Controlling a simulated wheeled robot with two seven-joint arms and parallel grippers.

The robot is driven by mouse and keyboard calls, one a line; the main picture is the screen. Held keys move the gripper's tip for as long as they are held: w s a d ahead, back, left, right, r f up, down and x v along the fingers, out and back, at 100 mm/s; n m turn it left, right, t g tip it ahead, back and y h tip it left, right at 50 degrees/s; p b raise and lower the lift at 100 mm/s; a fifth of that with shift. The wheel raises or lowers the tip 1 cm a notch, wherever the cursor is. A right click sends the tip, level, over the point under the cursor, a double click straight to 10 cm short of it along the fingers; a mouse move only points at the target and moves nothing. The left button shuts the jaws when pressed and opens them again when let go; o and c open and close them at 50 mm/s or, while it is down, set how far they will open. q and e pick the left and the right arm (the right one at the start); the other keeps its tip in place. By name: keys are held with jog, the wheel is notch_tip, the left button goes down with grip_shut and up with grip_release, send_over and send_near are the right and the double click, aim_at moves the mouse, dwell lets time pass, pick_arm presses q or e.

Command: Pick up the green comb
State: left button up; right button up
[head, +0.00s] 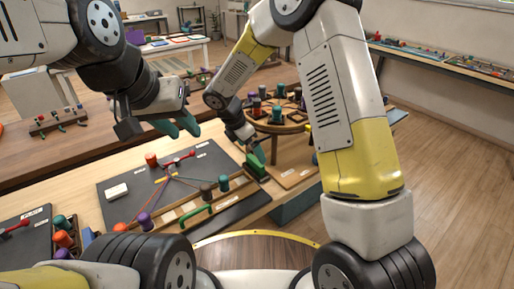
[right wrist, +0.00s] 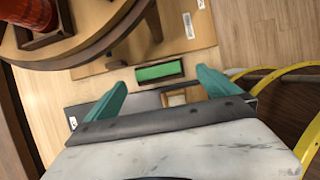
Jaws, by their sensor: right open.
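The green comb (right wrist: 160,71) shows in the right wrist view as a green bar in a dark holder, between and just beyond my fingertips. In the head view the green comb (head: 255,168) is at the right end of the dark braiding board, partly hidden by my right gripper (head: 256,152). My right gripper (right wrist: 172,80) is open and empty, its teal fingers apart on either side of the comb, not visibly touching it. My left gripper (head: 178,126) is open and empty, above the far left of the board.
The dark board (head: 125,188) carries cords, pegs, a white block (head: 117,191) and a wooden rail with a green handle (head: 195,215). A round wooden stand (head: 275,122) with coloured spools stands close behind my right gripper. A second board (head: 30,240) lies at left.

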aim_at(255, 160)
jog(key=x, duration=0.7)
jog(key=shift+w+a+f, duration=0.25)
jog(key=shift+w+f, duration=0.05)
jog(key=shift+f, duration=0.15)
jog(key=shift+c, duration=0.4)
jog(key=c, duration=1.2)
jog(key=shift+r, duration=0.15)
